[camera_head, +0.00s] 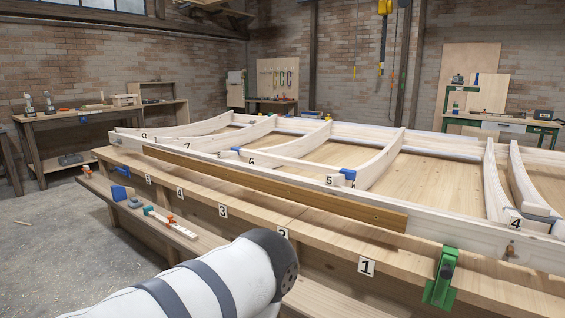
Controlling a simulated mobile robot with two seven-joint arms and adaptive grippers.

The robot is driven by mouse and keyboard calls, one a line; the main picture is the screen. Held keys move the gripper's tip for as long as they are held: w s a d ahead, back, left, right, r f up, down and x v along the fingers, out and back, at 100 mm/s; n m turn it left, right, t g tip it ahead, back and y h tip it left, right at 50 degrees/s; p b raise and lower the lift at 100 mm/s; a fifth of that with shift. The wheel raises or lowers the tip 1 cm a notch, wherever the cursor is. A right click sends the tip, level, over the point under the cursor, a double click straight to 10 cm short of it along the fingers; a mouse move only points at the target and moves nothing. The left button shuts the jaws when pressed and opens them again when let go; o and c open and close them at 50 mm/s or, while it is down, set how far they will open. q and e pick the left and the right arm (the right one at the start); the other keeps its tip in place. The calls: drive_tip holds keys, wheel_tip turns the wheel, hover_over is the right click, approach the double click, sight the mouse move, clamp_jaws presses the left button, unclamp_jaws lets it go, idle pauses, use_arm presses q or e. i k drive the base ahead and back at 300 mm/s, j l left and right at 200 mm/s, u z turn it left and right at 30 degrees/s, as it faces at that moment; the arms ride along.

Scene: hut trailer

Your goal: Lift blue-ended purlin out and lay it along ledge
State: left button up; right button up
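A pale timber frame (470,243) with several curved ribs (384,160) lies on the long wooden bench. Small blue pieces show at rib ends by number 5 (348,174) and number 6 (237,150). I cannot tell which timber is the blue-ended purlin. A long brown strip (275,187) lies along the frame's near side, with no blue seen on it. A white arm link of mine with a dark joint crosses the lower left foreground. Neither gripper is in view.
A green clamp (441,280) grips the bench's near right edge. A lower shelf (210,240) holds small tools and a blue piece (120,193). A workbench (75,122) stands at back left and a green-legged table (500,122) at back right. The left floor is mostly clear.

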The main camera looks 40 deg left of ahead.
sight(319, 168)
drive_tip(key=i+j+u, duration=0.15)
drive_tip(key=j, duration=0.3)
drive_tip(key=i+j+u, duration=0.2)
drive_tip(key=j, duration=0.2)
drive_tip(key=i+j+u, duration=0.15)
drive_tip(key=j, duration=0.25)
drive_tip(key=i+j+u, duration=0.2)
drive_tip(key=i+j, duration=0.1)
drive_tip(key=j, duration=0.05)
